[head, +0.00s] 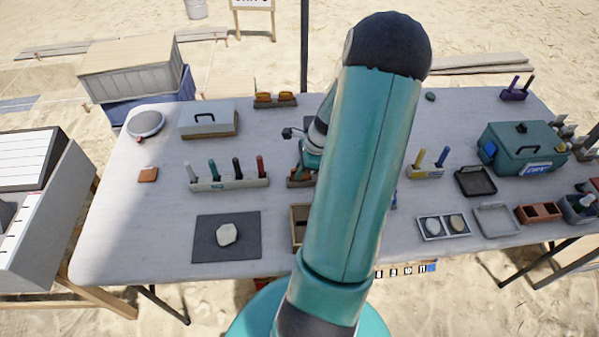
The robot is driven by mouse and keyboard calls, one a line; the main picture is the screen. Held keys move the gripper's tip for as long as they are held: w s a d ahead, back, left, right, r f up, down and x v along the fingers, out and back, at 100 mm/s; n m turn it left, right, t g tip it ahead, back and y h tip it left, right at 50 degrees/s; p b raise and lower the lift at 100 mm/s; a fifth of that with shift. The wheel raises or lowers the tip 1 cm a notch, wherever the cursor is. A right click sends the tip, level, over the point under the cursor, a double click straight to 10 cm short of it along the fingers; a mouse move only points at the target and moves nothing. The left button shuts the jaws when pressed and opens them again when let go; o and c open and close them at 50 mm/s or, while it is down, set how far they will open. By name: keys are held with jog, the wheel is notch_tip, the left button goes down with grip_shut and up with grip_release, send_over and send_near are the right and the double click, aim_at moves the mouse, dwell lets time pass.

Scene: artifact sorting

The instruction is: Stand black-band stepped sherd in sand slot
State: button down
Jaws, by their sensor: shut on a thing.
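In the head view my gripper (304,168) is at the middle of the table, partly behind my own teal arm. It is low over a small reddish-brown holder (293,182), of which only the left end shows. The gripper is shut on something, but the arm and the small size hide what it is. I cannot make out the black-band stepped sherd. A wooden-rimmed box (293,232) shows left of my arm near the front edge. Its right side is hidden, and I cannot tell whether it is the sand slot.
A pale stone (227,234) lies on a dark mat (205,250). A rack of several coloured tools (230,184) stands close left of the gripper. A small orange-brown piece (148,174) lies at the left. Trays (495,220) and a green case (520,150) fill the right.

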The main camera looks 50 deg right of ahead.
jog(key=shift+r, duration=0.45)
jog(key=s+a+r, duration=0.8)
jog(key=s+r, duration=0.3)
jog(key=shift+s+a+r, duration=0.15)
jog(key=shift+a+r, duration=0.1)
jog(key=shift+a, duration=0.1)
